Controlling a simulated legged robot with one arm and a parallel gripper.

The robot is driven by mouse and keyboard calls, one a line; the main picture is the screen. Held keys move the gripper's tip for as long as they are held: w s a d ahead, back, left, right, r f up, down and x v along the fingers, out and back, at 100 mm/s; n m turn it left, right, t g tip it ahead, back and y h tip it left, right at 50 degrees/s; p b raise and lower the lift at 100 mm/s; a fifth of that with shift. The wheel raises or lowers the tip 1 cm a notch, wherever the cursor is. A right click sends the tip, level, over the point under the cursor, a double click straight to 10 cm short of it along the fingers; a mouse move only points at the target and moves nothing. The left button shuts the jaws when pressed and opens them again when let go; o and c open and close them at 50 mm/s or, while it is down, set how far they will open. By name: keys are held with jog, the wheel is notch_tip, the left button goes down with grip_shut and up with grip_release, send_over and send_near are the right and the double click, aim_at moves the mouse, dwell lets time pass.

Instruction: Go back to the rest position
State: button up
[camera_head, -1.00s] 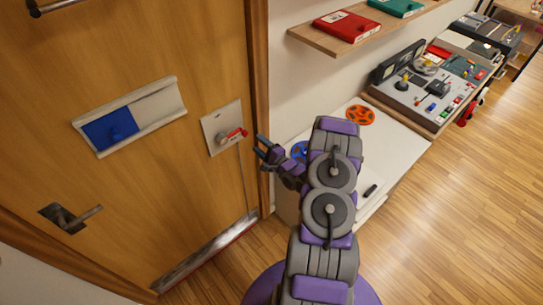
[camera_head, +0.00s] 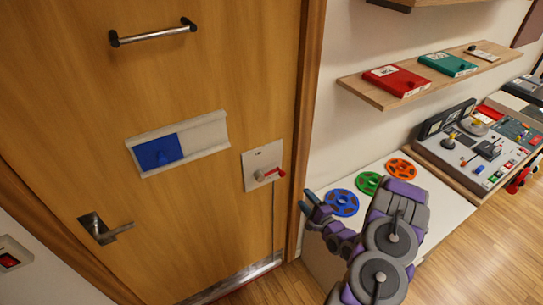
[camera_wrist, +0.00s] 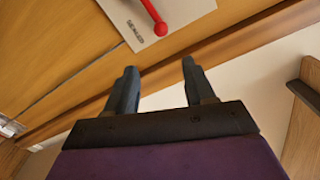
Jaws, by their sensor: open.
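My gripper (camera_head: 308,203) is open and empty, held in front of the door frame's right side in the head view. In the wrist view its two fingers (camera_wrist: 160,80) stand apart with nothing between them. A switch plate with a red-tipped lever (camera_head: 270,175) is on the door, left of and above my gripper, and apart from it. The red lever (camera_wrist: 155,20) also shows at the top of the wrist view, beyond the fingers. My arm is folded, its wrist above the white table.
The wooden door (camera_head: 200,80) has a blue sliding panel (camera_head: 158,151) and a handle (camera_head: 105,230). Blue, green and orange reels lie on the white table (camera_head: 440,212). A shelf (camera_head: 400,95) with red and green boxes and a control console (camera_head: 475,150) stand right. Floor is free at lower right.

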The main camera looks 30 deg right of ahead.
jog(key=w+a+r+n+g+b, duration=0.1)
jog(key=w+n+g+b, duration=0.2)
jog(key=w+n+g, duration=0.4)
jog(key=s+a+r+n+g+h+b, duration=0.3)
jog(key=s+a+r+n, duration=0.1)
jog(key=s+r+n, duration=0.1)
jog(key=s+a+r+n+g+b, duration=0.2)
jog(key=s+a+r+n+g, duration=0.15)
jog(key=s+a+r, duration=0.4)
jog(key=s+a+r+n+g+b, duration=0.1)
jog(key=s+a+n+g, duration=0.1)
jog(key=s+a, duration=0.3)
jog(key=s+a+r+n+g+y+b, duration=0.1)
jog(key=s+a, duration=0.5)
jog(key=s, duration=0.7)
jog(key=s+a+r+n+g+y+b, duration=0.1)
jog(key=s+a+n+g, duration=0.2)
jog(key=s+a, duration=0.3)
jog(key=s, duration=0.4)
jog(key=shift+a+b, duration=0.15)
jog(key=shift+b, duration=0.2)
jog(key=shift+c, duration=0.5)
